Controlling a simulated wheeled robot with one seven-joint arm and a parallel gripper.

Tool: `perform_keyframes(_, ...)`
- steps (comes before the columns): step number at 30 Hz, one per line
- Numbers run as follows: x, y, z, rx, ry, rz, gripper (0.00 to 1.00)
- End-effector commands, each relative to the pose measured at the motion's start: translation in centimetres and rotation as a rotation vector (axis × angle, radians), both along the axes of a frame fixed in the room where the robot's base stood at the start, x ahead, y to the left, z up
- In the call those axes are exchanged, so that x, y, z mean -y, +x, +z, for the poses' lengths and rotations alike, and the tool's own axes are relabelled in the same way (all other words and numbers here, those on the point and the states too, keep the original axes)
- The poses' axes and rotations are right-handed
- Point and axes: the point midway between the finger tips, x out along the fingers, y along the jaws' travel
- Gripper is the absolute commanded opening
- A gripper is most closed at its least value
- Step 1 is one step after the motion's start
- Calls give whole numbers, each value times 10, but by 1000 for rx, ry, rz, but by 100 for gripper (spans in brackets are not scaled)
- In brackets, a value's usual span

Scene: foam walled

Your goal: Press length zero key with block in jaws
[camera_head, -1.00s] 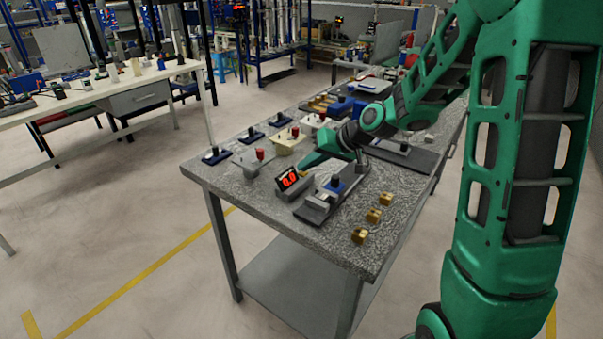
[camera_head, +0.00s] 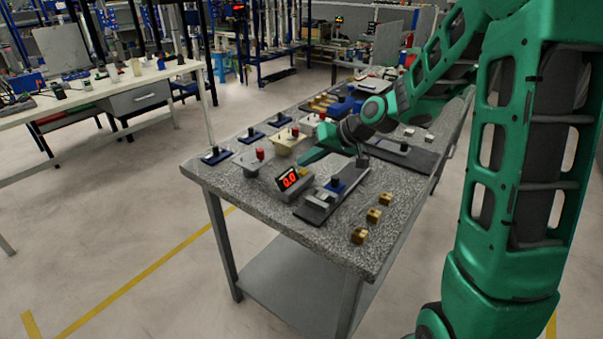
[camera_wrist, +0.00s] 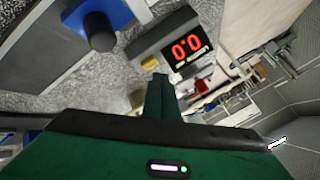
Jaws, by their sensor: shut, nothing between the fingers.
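A grey readout box (camera_head: 296,188) with a red "0.0" display stands on the speckled bench. It also shows in the wrist view, where the display (camera_wrist: 187,47) reads 0.0. A yellow key (camera_wrist: 151,62) sits on the box beside the display. It is small and partly visible in the head view (camera_head: 303,172). My green gripper (camera_wrist: 160,80) is shut, with its fingertips close to the yellow key; I cannot tell whether they touch it. No block shows between the fingers. In the head view my gripper (camera_head: 304,160) is just behind the readout box.
A grey slide fixture with a blue part (camera_head: 336,184) stands right of the readout. Several brass blocks (camera_head: 374,215) lie near the bench's right edge. A grey stand with a red knob (camera_head: 260,155) is left of my gripper. Small blue-based fixtures (camera_head: 216,155) line the far edge.

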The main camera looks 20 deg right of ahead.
Motion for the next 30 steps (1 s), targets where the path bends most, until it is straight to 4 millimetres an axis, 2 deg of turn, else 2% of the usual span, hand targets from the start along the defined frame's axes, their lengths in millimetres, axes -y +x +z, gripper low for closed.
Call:
perform_keyframes(8,0,0,4,2,0,0,0)
perform_keyframes(22,0,1,43,4,-1,0,0)
perform_keyframes(30,0,0,50,1,0,-1,0)
